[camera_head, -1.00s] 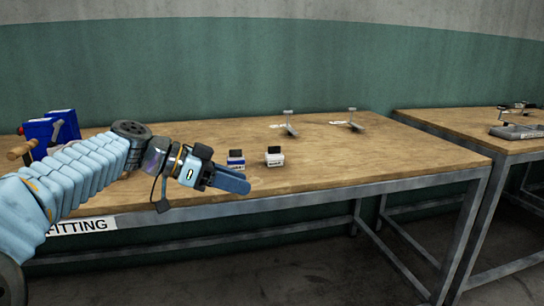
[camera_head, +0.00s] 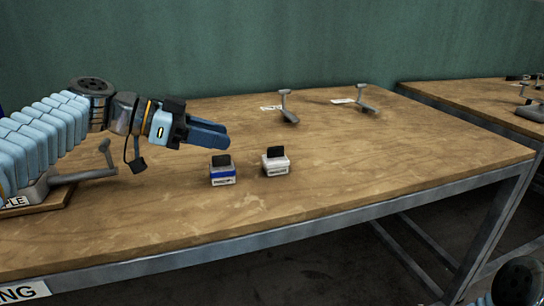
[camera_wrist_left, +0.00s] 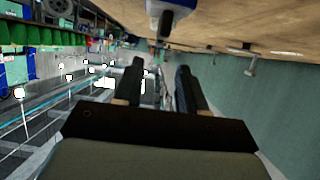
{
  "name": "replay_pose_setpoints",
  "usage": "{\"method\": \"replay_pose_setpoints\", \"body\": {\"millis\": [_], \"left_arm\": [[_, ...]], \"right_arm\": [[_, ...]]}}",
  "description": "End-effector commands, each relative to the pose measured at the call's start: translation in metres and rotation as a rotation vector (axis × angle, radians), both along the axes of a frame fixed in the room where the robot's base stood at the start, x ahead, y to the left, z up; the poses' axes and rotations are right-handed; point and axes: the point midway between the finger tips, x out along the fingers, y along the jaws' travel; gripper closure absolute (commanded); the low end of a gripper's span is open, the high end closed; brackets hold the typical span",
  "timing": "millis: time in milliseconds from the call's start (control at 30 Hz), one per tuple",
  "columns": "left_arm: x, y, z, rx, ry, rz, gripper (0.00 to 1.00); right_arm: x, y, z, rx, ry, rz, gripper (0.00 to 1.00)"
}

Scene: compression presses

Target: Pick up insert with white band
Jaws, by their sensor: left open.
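The insert with the white band (camera_head: 276,165) stands upright on the wooden bench, with a dark top grip and a label. The insert with the blue band (camera_head: 222,176) stands just to its left. My left gripper (camera_head: 226,134) reaches in from the left, above the bench and up-left of the white-banded insert in the picture. It is open and empty. In the left wrist view its two dark fingers (camera_wrist_left: 158,72) are apart with nothing between them. One insert with blue on it (camera_wrist_left: 178,5) is cut off at the top edge there. My right gripper is out of view.
The wooden bench (camera_head: 330,205) is clear in front of the inserts. Two grey metal fittings (camera_head: 288,105) (camera_head: 364,100) stand near the back beside small labels. Another grey fitting (camera_head: 92,173) is at the left. A second bench (camera_head: 450,95) stands at the right.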

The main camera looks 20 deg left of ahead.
Motion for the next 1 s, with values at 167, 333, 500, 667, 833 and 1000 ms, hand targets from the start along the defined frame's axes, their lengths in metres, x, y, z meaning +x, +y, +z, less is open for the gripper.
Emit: {"method": "replay_pose_setpoints", "body": {"millis": [167,333,500,667,833,1000], "left_arm": [[0.019,-0.031,-0.014,0.000,0.003,-0.003,0.60],[0.029,-0.047,-0.022,0.000,0.001,-0.002,0.60],[0.038,-0.061,-0.025,0.000,0.003,-0.003,0.60],[0.052,-0.082,-0.033,0.000,0.003,-0.003,0.60],[0.058,-0.090,-0.039,0.000,0.001,0.000,0.60],[0.058,-0.090,-0.039,0.001,0.001,0.000,0.60]], "right_arm": [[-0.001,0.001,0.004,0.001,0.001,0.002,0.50],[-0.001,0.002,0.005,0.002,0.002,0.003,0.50],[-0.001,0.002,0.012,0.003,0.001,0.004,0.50],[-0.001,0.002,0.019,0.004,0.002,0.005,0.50],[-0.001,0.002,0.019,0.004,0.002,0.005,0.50],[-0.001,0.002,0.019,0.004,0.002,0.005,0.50]]}}
